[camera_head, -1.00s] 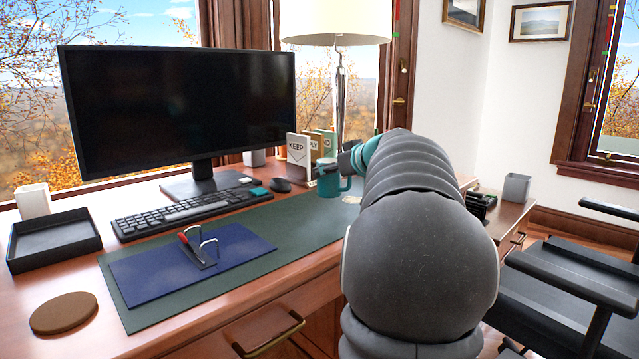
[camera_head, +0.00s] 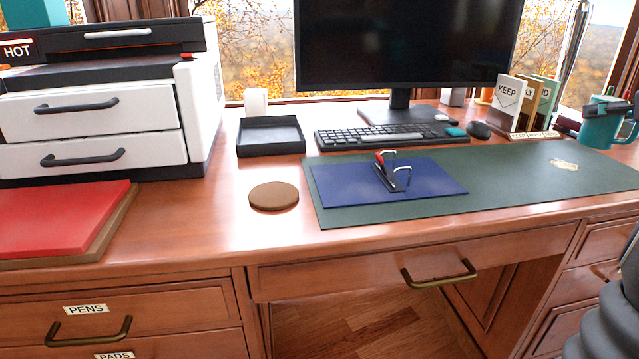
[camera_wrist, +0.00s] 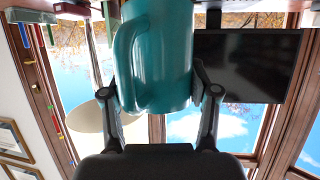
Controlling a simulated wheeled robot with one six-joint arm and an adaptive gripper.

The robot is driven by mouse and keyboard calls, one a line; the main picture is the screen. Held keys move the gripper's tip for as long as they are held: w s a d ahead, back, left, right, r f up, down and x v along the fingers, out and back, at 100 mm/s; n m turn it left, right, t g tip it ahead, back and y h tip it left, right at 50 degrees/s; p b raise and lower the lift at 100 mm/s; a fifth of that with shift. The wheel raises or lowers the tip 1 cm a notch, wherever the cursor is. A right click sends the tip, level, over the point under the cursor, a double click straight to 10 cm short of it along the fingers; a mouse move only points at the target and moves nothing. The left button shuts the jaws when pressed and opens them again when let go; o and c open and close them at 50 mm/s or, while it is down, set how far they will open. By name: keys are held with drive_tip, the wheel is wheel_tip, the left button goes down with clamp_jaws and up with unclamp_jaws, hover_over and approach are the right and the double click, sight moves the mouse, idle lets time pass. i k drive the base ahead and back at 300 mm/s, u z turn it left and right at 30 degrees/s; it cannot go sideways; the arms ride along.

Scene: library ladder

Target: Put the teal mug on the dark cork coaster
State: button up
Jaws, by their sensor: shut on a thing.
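The teal mug (camera_head: 599,123) is at the right edge of the head view, upright, apparently above the right end of the desk mat. My gripper (camera_head: 622,108) is partly cut off by the frame edge there and is shut on the mug. In the wrist view the mug (camera_wrist: 155,55) fills the space between the two fingers of my gripper (camera_wrist: 160,100), with its handle on the left. The brown cork coaster (camera_head: 274,196) lies flat and empty on the desk, left of the green mat and well left of the mug.
A black tray (camera_head: 270,136) stands behind the coaster. A blue folder (camera_head: 390,183) with a red-handled metal item lies on the green mat (camera_head: 500,197). The keyboard (camera_head: 385,137), monitor and KEEP card holder stand behind. A red pad (camera_head: 62,215) lies left. Bare desk surrounds the coaster.

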sight(278, 197)
drive_tip(key=z, duration=2.8)
drive_tip(key=k, duration=1.85)
drive_tip(key=u, duration=2.85)
